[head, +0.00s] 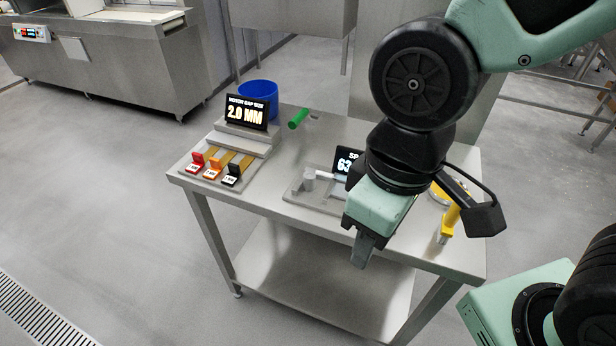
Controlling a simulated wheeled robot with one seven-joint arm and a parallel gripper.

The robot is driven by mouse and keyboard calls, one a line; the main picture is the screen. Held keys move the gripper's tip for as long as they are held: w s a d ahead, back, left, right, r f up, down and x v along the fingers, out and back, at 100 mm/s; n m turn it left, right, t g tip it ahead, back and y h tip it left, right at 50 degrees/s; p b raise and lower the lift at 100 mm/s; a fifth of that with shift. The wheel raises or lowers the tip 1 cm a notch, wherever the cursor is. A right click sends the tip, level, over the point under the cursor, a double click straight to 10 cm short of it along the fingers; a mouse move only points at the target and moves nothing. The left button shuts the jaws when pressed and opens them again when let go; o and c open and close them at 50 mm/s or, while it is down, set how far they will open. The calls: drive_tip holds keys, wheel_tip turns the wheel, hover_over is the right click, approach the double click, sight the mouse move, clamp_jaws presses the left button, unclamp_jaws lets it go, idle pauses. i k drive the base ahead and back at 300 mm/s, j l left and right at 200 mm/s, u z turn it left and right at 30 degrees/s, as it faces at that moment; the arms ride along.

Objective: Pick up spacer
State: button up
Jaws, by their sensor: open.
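Three small spacer-like pieces stand in a row at the left front of the steel table: a red one (196,162), an orange one (213,169) and a black one (231,176). Each has a white label too small to read for sure. Brass-coloured strips run behind them to a stepped grey block. A black display (247,113) on the block reads "MOTOR GAP SIZE 2.0 MM". My gripper (363,252) points down near the table's front edge, well to the right of the three pieces. It is open and seems empty; its fingers overlap in this view.
The steel table (272,208) has a lower shelf. A grey fixture (309,181) and a second display (342,161), partly hidden by my arm, stand mid-table. A green cylinder (298,119) lies behind. A yellow-handled tool (450,222) is at the right.

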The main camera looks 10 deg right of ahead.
sight(309, 176)
drive_tip(key=j+z, duration=0.2)
drive_tip(key=j, duration=0.3)
drive_tip(key=k+j+z, duration=0.2)
drive_tip(key=j, duration=0.25)
drive_tip(key=j+z, duration=0.2)
drive_tip(key=j, duration=0.3)
